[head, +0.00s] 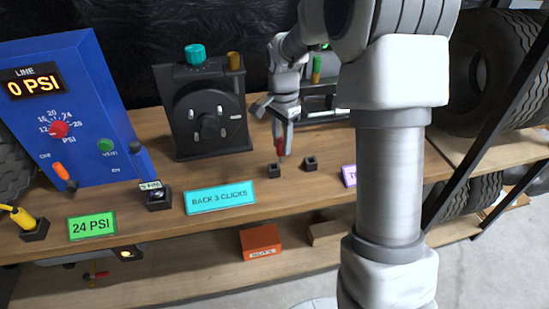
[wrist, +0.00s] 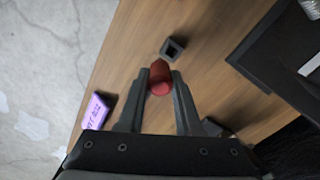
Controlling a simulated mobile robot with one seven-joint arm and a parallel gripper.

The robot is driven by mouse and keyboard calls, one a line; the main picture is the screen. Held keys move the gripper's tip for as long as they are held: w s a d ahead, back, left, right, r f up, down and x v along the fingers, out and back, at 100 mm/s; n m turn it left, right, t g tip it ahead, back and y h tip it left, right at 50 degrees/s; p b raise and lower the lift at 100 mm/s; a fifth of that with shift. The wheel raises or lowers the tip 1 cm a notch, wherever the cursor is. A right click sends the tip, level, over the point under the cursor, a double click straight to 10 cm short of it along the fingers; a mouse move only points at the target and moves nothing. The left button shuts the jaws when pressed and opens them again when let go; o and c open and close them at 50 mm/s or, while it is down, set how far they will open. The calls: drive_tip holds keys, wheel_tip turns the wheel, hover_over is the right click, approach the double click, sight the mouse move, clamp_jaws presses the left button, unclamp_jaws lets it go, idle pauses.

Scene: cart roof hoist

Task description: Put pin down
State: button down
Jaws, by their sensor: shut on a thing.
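My gripper (head: 281,150) is shut on a red pin (head: 281,146), with the pin hanging down between the fingers above the wooden bench. In the wrist view the pin (wrist: 160,82) sits between the two fingertips, its red round end facing the camera. A small black square socket (head: 274,171) stands on the bench just below and left of the pin in the head view; its dark opening (wrist: 172,48) shows just beyond the pin in the wrist view. A second black socket (head: 310,163) is to the right. I cannot tell how high the pin's lower end is.
A black dial machine (head: 208,112) and a blue pressure panel (head: 62,110) stand to the left. A cyan "BACK 3 CLICKS" sign (head: 220,198) and a green "24 PSI" sign (head: 92,226) lie along the front. A purple sign (head: 349,176) is at right. Tyres (head: 497,72) are racked far right.

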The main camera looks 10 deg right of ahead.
drive_tip(key=shift+w+a+f+b, duration=0.25)
drive_tip(key=shift+a+f+b, duration=0.05)
drive_tip(key=shift+f, duration=0.55)
drive_tip(key=shift+w+a+f+b, duration=0.2)
drive_tip(key=shift+a+f+b, duration=0.05)
drive_tip(key=shift+f, duration=0.65)
drive_tip(key=shift+w+a+f+b, duration=0.25)
drive_tip(key=shift+a+f+b, duration=0.05)
drive_tip(key=shift+f, duration=0.55)
drive_tip(key=shift+f, duration=0.2)
drive_tip(key=c, duration=0.6)
unclamp_jaws()
drive_tip(key=shift+r, duration=0.1)
